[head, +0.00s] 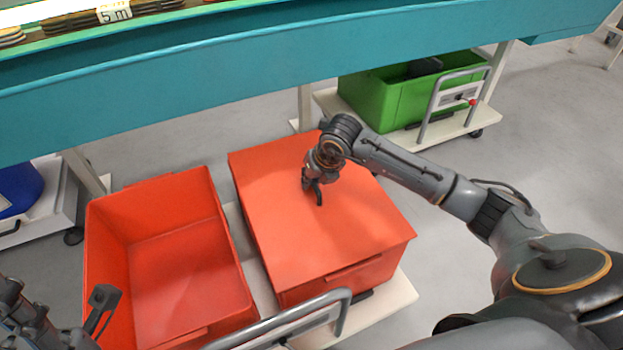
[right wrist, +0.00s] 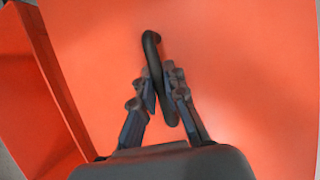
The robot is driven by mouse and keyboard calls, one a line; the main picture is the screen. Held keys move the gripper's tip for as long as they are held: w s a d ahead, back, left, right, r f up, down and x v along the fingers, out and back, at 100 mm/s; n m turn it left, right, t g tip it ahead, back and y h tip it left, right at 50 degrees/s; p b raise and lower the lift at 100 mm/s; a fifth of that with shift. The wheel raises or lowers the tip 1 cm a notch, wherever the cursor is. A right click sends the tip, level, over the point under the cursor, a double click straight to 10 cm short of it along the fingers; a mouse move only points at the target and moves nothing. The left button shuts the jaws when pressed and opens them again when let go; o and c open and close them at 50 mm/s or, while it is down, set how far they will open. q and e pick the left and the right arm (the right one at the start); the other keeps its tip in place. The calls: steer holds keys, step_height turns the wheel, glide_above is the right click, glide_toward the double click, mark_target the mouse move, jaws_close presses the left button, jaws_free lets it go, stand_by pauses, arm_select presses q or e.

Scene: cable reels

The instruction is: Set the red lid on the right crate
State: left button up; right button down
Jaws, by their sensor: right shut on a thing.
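The red lid (head: 285,225) lies flat over the top of the right crate (head: 340,284), with its edges roughly lined up with the crate's rim. I see no clear gap between them at the front. My right gripper (head: 313,190) is over the lid's middle, shut on the lid's black handle. In the right wrist view the curved handle (right wrist: 152,48) sits between the right gripper's fingers (right wrist: 160,88), against the red lid surface (right wrist: 240,70). Part of my left arm shows at the lower left, with a dark finger-like piece (head: 103,297); its jaws are not clear.
An open, empty red crate (head: 165,225) stands left of the lidded one, on the same pale cart with a grey handle bar (head: 285,318). A teal bench (head: 250,70) runs across behind. A green crate (head: 385,100) on another cart stands under it.

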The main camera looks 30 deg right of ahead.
steer(key=shift+f, duration=0.1)
steer(key=c, duration=1.3)
jaws_free()
